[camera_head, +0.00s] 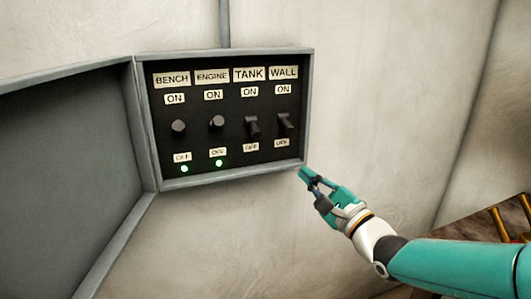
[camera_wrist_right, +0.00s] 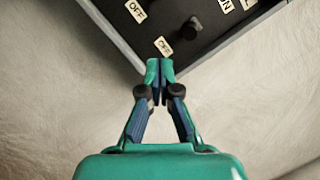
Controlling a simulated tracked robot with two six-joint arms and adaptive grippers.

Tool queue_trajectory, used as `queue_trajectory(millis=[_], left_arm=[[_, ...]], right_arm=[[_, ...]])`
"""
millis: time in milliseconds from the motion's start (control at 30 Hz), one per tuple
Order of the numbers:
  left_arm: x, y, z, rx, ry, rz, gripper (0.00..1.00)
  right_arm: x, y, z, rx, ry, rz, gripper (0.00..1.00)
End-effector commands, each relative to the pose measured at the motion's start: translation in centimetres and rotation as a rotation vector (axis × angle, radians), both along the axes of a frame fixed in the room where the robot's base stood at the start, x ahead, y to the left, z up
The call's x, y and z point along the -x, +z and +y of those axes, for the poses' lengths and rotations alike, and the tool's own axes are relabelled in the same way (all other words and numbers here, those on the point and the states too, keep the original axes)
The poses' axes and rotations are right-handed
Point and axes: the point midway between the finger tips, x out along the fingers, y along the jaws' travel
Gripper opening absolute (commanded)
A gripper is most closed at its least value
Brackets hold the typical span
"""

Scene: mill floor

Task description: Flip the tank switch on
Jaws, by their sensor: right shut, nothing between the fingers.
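The tank switch (camera_head: 252,127) is a dark lever on the black switch panel (camera_head: 230,178), third from the left under the TANK label (camera_head: 249,74). It tilts down toward its OFF label (camera_head: 251,147), with no lit light below it. My right gripper (camera_head: 304,172) is shut and empty, just off the panel frame's lower right corner, below and right of the tank switch. In the right wrist view my fingertips (camera_wrist_right: 160,70) are together at the frame edge, near an OFF label (camera_wrist_right: 163,47) and a dark lever (camera_wrist_right: 192,30). My left gripper is out of view.
The wall switch (camera_head: 285,123) is beside the tank switch, also tilted down. The bench switch (camera_head: 179,126) and engine switch (camera_head: 217,121) have green lights lit below. A grey panel door (camera_head: 60,165) stands open at left. The wall right of the panel is clear.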

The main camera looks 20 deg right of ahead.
Motion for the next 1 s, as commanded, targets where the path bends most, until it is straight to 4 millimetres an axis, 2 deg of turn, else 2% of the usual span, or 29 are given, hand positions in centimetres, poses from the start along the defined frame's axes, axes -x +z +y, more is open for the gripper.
queue_trajectory(millis=[333,467,667,1000], left_arm=[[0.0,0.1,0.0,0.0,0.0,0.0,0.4],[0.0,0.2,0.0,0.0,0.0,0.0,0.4],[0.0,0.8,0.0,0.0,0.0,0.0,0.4],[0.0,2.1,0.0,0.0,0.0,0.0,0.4]], right_arm=[[-0.3,0.1,0.5,-0.004,0.01,0.0,0.0],[-1.0,0.2,0.7,-0.004,0.012,0.002,0.0],[-3.7,0.8,1.4,-0.003,0.013,0.001,0.0],[-10.2,2.1,3.1,-0.003,0.014,0.002,0.0]])
